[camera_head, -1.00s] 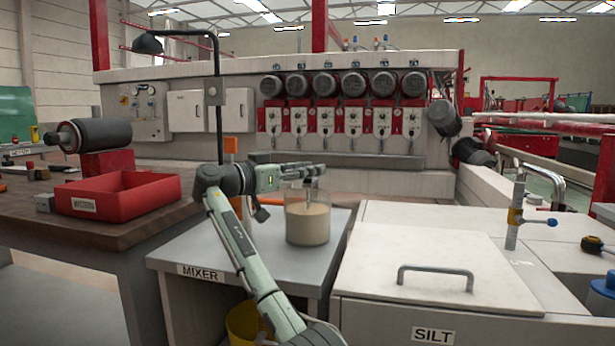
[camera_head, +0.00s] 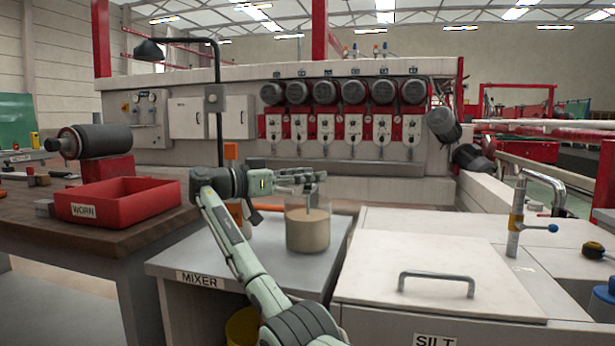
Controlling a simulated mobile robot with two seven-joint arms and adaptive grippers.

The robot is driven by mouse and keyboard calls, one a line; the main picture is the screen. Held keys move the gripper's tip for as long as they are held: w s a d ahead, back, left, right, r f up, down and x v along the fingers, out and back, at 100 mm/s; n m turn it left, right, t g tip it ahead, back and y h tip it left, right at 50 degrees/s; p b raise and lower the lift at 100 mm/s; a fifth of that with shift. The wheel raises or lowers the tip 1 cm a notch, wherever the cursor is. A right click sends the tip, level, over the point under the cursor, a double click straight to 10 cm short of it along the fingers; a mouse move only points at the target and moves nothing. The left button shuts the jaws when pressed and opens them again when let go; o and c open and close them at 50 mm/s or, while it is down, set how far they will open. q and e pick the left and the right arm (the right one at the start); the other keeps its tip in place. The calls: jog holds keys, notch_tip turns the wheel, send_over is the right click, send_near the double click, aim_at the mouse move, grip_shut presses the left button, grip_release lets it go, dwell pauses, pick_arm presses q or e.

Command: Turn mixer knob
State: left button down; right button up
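The grey mixer table (camera_head: 190,266), labelled MIXER, stands at centre left in the head view. A glass jar (camera_head: 308,230) of beige slurry is on it, with a metal piece (camera_head: 312,196) reaching down into its top. An orange-topped post (camera_head: 231,152) rises behind my arm. I cannot make out the mixer knob; my arm may hide it. My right gripper (camera_head: 312,176) is level, pointing right, just above the jar's rim. Its fingers are seen edge-on, so their opening is unclear. My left gripper is out of view.
A red bin (camera_head: 120,201) labelled WORN and a dark roller (camera_head: 95,141) are on the bench at left. The silt box (camera_head: 440,262), with a handled lid, is right of the mixer table. A lamp post (camera_head: 219,100) stands behind.

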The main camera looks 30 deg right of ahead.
jog(key=shift+o, duration=1.2)
jog(key=shift+a, duration=0.1)
jog(key=a, duration=1.1)
jog(key=shift+w+a, duration=0.4)
jog(key=shift+w, duration=0.05)
